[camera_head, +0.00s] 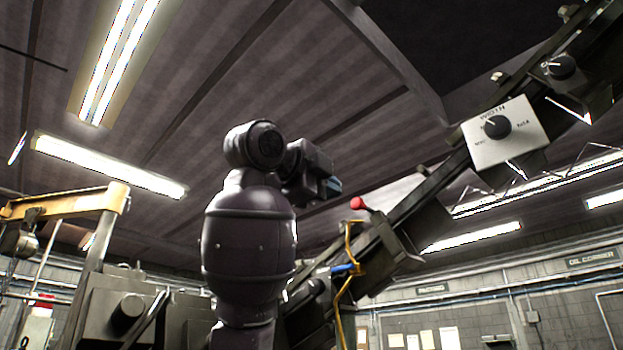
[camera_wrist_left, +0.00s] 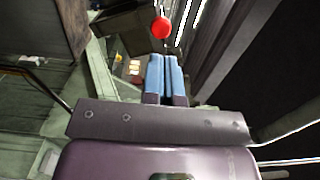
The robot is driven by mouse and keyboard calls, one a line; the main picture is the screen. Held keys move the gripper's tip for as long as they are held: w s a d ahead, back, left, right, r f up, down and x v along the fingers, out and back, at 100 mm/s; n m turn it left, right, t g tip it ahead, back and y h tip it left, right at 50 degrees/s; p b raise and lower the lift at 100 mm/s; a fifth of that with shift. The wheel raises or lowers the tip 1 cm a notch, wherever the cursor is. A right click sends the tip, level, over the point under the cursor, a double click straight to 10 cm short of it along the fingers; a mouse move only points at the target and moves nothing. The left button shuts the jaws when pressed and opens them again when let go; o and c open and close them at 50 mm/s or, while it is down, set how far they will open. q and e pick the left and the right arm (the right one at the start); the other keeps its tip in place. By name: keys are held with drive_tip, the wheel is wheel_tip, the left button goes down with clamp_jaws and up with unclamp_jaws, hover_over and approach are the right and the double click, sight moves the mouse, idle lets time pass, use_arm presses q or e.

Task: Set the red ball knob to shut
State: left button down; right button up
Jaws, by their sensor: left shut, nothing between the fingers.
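The red ball knob (camera_head: 357,203) stands at the end of a short lever on the dark sloping rail, right of centre in the head view. It also shows near the top of the left wrist view (camera_wrist_left: 161,27), just beyond the fingertips. My left gripper (camera_head: 334,187) is up and to the left of the knob in the head view, partly hidden behind its own wrist. In the left wrist view its blue fingers (camera_wrist_left: 166,58) are together with nothing between them. A gap shows between the fingertips and the knob. My right gripper is not in view.
A white plate with a black dial (camera_head: 497,127) marked WIDTH sits higher on the rail, with another black knob (camera_head: 561,67) beyond it. A yellow pipe (camera_head: 349,262) and a blue handle (camera_head: 343,268) are below the red knob. Grey machine housings stand at lower left.

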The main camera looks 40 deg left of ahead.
sight(356, 203)
use_arm(q)
drive_tip(key=w+p, duration=0.1)
drive_tip(key=w, duration=0.3)
drive_tip(key=shift+w, duration=0.15)
drive_tip(key=shift+w+d, duration=0.1)
drive_tip(key=shift+w, duration=0.75)
